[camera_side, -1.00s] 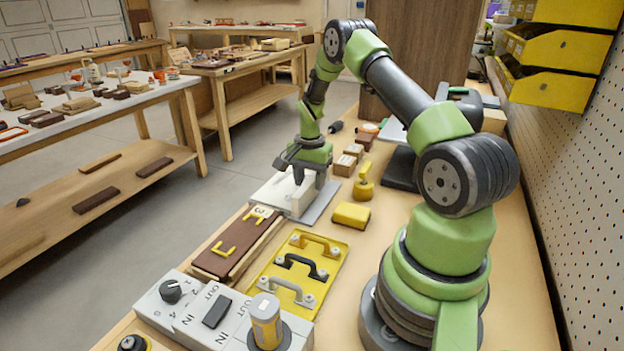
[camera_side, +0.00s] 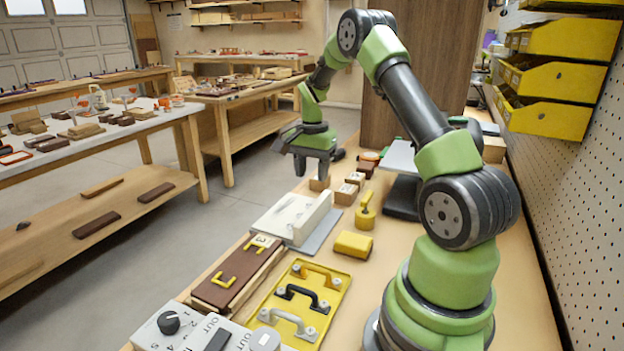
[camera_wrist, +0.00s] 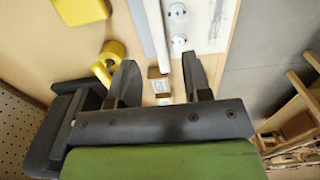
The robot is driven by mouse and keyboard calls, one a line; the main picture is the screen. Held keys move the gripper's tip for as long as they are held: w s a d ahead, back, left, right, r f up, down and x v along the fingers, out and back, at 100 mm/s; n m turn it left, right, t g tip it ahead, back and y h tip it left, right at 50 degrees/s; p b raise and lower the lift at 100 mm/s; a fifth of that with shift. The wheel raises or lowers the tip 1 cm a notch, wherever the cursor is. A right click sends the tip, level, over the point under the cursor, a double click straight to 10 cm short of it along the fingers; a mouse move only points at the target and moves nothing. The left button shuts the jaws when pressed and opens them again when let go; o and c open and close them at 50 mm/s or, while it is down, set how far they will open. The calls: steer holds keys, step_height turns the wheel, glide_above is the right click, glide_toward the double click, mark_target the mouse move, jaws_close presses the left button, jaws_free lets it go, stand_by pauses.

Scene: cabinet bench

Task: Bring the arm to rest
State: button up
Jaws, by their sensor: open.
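My gripper (camera_side: 312,175) is open and empty over the far part of the bench, in the side view. It hangs near the small wooden blocks (camera_side: 346,193), just past the white panel (camera_side: 290,214) with its upright bar. Whether it touches any block cannot be told. In the wrist view, the gripper's two dark fingers (camera_wrist: 162,75) stand wide apart. Small labelled blocks (camera_wrist: 158,86) show in the gap between them, and nothing is held. My arm arches over the bench from its base at right.
The bench holds a yellow stamp-like piece (camera_side: 365,213), a yellow block (camera_side: 353,244), a yellow plate with handles (camera_side: 262,308), a brown panel (camera_side: 232,280) and a grey control box (camera_side: 165,338). Yellow bins (camera_side: 556,70) hang on the pegboard at right.

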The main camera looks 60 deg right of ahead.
steer(key=s+a+r+n+t, duration=0.2)
steer(key=a+r+n+t, duration=0.3)
steer(key=a+r, duration=1)
steer(key=s+a+r+n+t+y, duration=0.2)
steer(key=s+a+n, duration=0.7)
steer(key=s+a, duration=0.3)
steer(key=shift+s+r, duration=0.35)
steer(key=shift+s, duration=0.05)
steer(key=shift+d, duration=0.1)
steer(key=shift+c, duration=0.4)
stand_by(0.6)
